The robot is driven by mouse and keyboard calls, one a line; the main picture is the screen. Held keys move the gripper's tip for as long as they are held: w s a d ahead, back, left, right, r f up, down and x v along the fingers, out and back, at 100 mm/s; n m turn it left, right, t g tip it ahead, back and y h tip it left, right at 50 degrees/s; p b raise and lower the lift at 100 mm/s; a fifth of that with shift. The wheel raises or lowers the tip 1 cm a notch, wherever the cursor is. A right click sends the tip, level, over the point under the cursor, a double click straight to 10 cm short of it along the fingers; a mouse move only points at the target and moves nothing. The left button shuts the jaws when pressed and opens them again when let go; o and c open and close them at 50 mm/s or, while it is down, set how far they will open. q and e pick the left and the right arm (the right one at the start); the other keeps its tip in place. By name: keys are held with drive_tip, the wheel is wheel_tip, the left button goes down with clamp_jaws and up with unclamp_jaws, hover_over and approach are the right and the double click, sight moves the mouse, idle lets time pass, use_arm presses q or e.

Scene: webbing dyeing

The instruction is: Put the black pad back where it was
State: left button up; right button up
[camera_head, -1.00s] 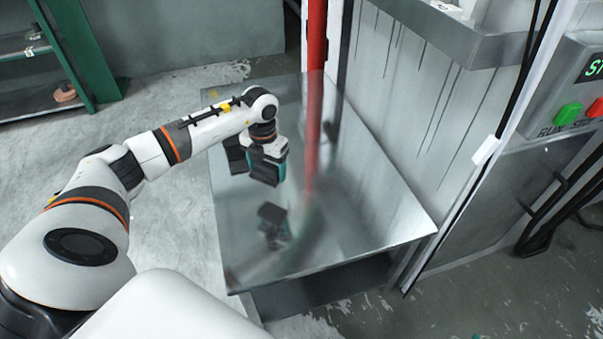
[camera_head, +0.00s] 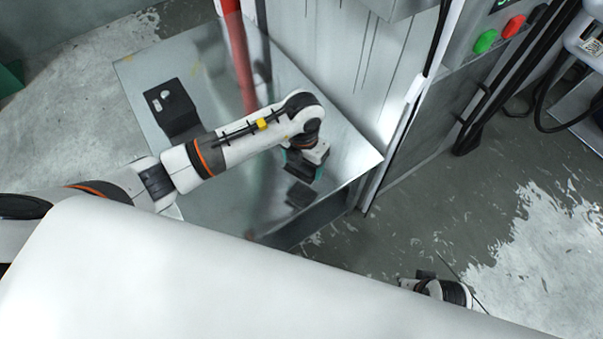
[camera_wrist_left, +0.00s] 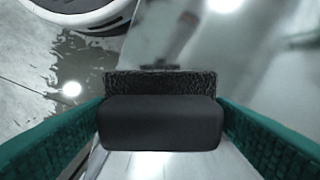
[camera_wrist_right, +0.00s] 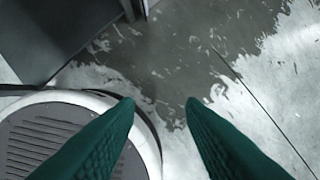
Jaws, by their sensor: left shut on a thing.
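My left gripper (camera_head: 303,165) is over the near right part of the shiny metal table (camera_head: 225,195). In the left wrist view, its teal fingers are shut on the black pad (camera_wrist_left: 160,124), a dark block with a rough, speckled strip along its far edge. In the head view, the pad is mostly hidden by the gripper; a dark reflection shows below it, and the pad seems to be a little above the tabletop. My right gripper (camera_wrist_right: 160,104) is open and empty over the floor, away from the table.
A black bent plate with a hole (camera_head: 172,108) lies on the table's far left part. A red post (camera_head: 238,55) rises at the table's back. A machine panel with green (camera_head: 486,41) and red (camera_head: 513,27) buttons stands at the right.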

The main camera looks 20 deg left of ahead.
sight(303, 175)
use_arm(q)
wheel_tip(303, 175, down, 7)
drive_tip(key=shift+r+b, duration=0.15)
drive_tip(key=shift+b, duration=0.55)
use_arm(e)
drive_tip(key=v, duration=0.3)
drive_tip(key=w+v, duration=0.1)
drive_tip(key=v, duration=0.1)
drive_tip(key=shift+r, duration=0.4)
drive_tip(key=shift+s+r, duration=0.1)
drive_tip(key=shift+r, duration=0.05)
use_arm(q)
drive_tip(key=o, duration=1)
drive_tip(key=shift+c, duration=0.2)
use_arm(e)
drive_tip(key=shift+r+t, duration=0.15)
drive_tip(key=shift+t, duration=0.15)
use_arm(q)
drive_tip(key=shift+r, duration=0.2)
wheel_tip(303, 175, up, 11)
drive_tip(key=p, duration=0.2)
drive_tip(key=shift+f+p, duration=0.15)
drive_tip(key=shift+p, duration=0.2)
drive_tip(key=shift+r, duration=0.45)
use_arm(e)
wheel_tip(303, 175, down, 10)
drive_tip(key=shift+g, duration=0.4)
